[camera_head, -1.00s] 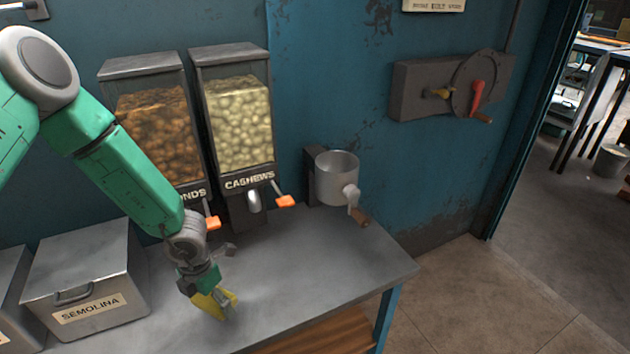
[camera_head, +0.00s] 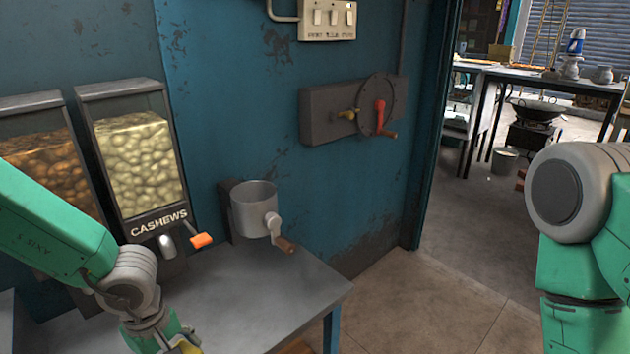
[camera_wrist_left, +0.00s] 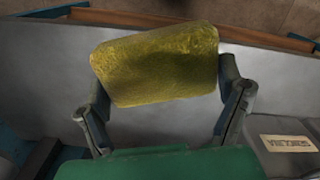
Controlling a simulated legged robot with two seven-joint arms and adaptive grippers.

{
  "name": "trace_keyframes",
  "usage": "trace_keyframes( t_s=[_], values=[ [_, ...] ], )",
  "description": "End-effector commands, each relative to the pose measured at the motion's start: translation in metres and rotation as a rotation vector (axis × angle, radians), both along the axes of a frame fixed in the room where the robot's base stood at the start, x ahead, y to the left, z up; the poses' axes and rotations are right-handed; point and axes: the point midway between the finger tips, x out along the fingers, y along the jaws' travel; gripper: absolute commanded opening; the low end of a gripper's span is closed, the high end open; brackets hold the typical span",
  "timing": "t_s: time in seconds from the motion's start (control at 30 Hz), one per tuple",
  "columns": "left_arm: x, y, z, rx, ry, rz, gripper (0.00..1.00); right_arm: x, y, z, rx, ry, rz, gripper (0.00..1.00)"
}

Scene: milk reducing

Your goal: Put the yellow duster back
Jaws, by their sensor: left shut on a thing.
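The yellow duster (camera_wrist_left: 155,65) shows large in the left wrist view, between the two fingers of my left gripper (camera_wrist_left: 165,95), which is shut on it. In the head view only a sliver of yellow (camera_head: 186,347) shows at the bottom edge, below my left wrist. The rest of the duster and my left fingers are cut off there. The gripper is at the grey metal counter (camera_head: 262,300); I cannot tell whether the duster touches it. My right arm shows at the right of the head view, but its gripper is out of frame.
A cashew dispenser (camera_head: 140,165) with an orange lever and a wall-mounted grey grinder (camera_head: 255,210) stand behind the counter. A semolina box (camera_wrist_left: 285,145) is at the wrist view's right. A doorway on the right opens to a room with a table (camera_head: 545,80). The floor (camera_head: 400,290) beside the counter is clear.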

Motion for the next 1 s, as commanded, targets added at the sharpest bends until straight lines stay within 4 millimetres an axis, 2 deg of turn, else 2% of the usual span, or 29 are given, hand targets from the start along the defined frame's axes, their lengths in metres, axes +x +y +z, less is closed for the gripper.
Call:
trace_keyframes(
  t_s=[0.1,0.3,0.5,0.7,1.0],
  values=[
    [-0.004,-0.014,0.006,0.0,-0.01,-0.295,0.6,0.0,0.0,-0.011,0.0,0.0,0.0,0.29],
    [-0.012,-0.031,0.019,0.007,-0.018,-0.749,0.6,0.0,0.0,-0.021,0.0,0.0,0.0,0.29],
    [-0.018,-0.041,0.027,0.015,-0.021,-1.031,0.6,0.0,0.0,-0.027,0.0,0.0,0.0,0.29],
    [-0.02,-0.043,0.03,0.015,-0.02,-1.118,0.6,0.0,0.0,-0.028,0.0,0.0,0.0,0.29],
    [-0.02,-0.043,0.03,0.015,-0.021,-1.117,0.6,0.0,0.0,-0.027,0.0,0.0,0.0,0.29]
  ],
)
